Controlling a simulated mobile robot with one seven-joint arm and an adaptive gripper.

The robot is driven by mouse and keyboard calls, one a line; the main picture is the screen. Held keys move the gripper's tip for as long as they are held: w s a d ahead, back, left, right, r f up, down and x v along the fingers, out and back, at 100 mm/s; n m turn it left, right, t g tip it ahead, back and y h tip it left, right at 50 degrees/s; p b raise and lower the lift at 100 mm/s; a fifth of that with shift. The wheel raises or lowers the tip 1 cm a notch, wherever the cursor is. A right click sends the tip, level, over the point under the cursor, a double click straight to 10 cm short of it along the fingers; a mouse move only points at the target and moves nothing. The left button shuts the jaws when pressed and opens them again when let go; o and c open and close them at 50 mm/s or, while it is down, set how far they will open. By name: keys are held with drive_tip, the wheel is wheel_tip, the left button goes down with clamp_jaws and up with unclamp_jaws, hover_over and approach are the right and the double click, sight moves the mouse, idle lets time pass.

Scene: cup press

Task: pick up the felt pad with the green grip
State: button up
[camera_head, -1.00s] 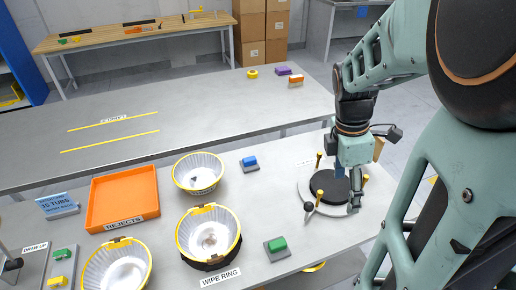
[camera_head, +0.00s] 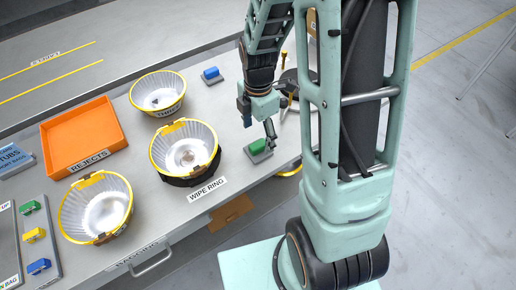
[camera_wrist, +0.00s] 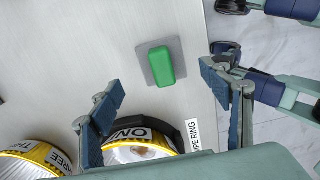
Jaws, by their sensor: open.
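The felt pad with the green grip (camera_head: 259,149) lies on the table to the right of the WIPE RING label. It is a flat grey square with a green block on top. In the wrist view the same pad (camera_wrist: 160,66) lies just beyond and between the fingertips, fully visible. My gripper (camera_head: 258,126) is above and close to the pad, pointing down at it. In the wrist view my gripper (camera_wrist: 162,82) has its two fingers spread wide, with nothing between them. The fingers appear apart from the pad.
A yellow-rimmed tub (camera_head: 186,126) in a black ring stands left of the pad. Other tubs (camera_head: 158,100) (camera_head: 72,211), an orange rejects tray (camera_head: 62,145) and a blue-gripped pad (camera_head: 211,76) are further left or behind. A smaller green block (camera_head: 30,207) is at the far left.

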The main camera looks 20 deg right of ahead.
sight(258, 144)
drive_tip(key=shift+s+f, duration=0.2)
drive_tip(key=shift+f, duration=2.45)
drive_tip(key=c, duration=1.2)
drive_tip(key=shift+c, duration=0.2)
drive_tip(key=shift+r, duration=0.15)
